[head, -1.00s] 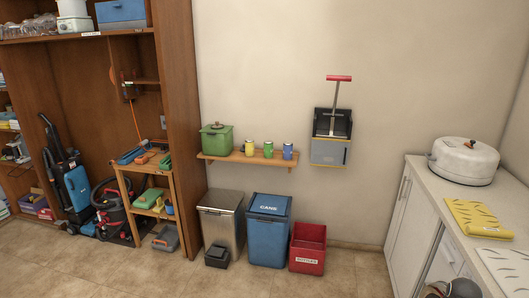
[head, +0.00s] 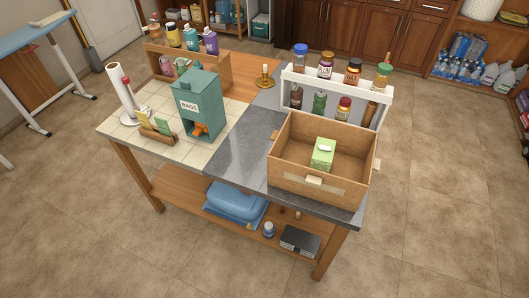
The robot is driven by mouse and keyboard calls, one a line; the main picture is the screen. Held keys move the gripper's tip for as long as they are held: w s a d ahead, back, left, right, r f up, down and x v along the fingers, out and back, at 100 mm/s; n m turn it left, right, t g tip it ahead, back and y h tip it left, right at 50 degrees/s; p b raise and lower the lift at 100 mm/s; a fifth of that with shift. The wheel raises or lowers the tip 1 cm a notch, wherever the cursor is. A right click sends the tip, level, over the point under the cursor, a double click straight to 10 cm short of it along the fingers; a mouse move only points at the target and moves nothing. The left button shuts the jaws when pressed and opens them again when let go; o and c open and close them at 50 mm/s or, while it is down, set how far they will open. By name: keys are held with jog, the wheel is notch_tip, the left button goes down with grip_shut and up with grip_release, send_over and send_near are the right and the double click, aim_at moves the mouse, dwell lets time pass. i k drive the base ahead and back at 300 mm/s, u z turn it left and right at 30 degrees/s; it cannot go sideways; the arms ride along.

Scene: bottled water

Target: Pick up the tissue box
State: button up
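The tissue box (head: 323,154) is a small green box with a white tissue on top. It stands inside an open brown cardboard box (head: 290,168) at the right end of the table in the head view. The cardboard walls rise around it and hide its lower part. My gripper is not in view.
The cardboard box sits on a grey table top (head: 238,145). A white rack (head: 334,83) of jars stands behind it. A green bag dispenser (head: 197,104), paper towel roll (head: 119,88) and candle holder (head: 264,77) stand left.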

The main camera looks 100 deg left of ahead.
aim_at(322, 155)
jog(key=u, duration=1.15)
jog(key=k, duration=0.2)
jog(key=u, duration=2.8)
jog(key=i, duration=0.9)
jog(key=u, duration=0.2)
jog(key=k, duration=0.85)
jog(key=z, duration=0.15)
jog(key=i, duration=0.85)
